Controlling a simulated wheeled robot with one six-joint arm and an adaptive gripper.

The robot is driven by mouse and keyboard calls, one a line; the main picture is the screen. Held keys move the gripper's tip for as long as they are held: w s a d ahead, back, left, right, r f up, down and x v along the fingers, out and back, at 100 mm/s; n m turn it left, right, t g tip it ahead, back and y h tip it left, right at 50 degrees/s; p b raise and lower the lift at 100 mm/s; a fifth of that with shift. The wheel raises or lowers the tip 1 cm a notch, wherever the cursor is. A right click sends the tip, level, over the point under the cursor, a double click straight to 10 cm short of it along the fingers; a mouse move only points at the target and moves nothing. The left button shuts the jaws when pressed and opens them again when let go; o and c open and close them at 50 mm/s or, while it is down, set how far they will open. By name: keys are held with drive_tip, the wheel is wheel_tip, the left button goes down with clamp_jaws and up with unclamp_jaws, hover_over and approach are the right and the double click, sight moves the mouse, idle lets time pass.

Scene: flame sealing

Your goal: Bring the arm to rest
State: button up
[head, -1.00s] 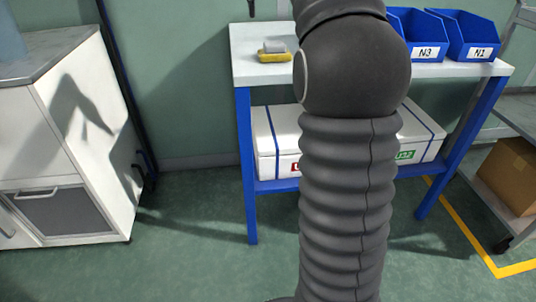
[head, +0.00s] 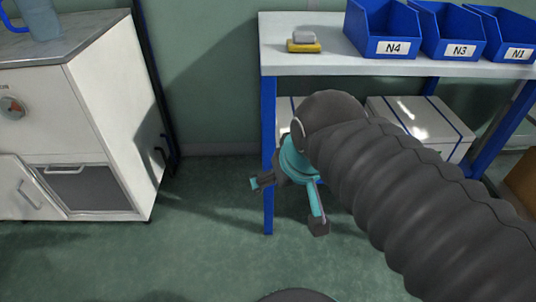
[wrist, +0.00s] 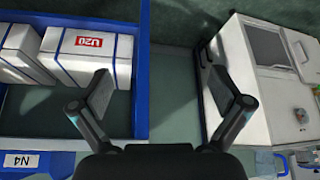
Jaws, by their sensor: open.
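My gripper (head: 287,203) is in the head view in front of the lower left part of the blue-legged table, above the green floor. Its two fingers are spread and nothing is between them. My dark ribbed arm runs from the gripper to the lower right and hides part of the table's lower shelf. In the wrist view the open fingers of my gripper (wrist: 162,90) frame bare floor, with the table on the left and the white cabinet on the right.
The table (head: 290,65) carries a grey and yellow block (head: 303,42) and blue bins (head: 383,28). White boxes, one marked U20 (wrist: 90,57), sit on its lower shelf. A white cabinet (head: 110,110) stands at left with a jug (head: 40,18) on top. Floor between is clear.

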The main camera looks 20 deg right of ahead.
drive_tip(key=shift+s+f, duration=0.8)
drive_tip(key=shift+f, duration=0.3)
idle(0.4)
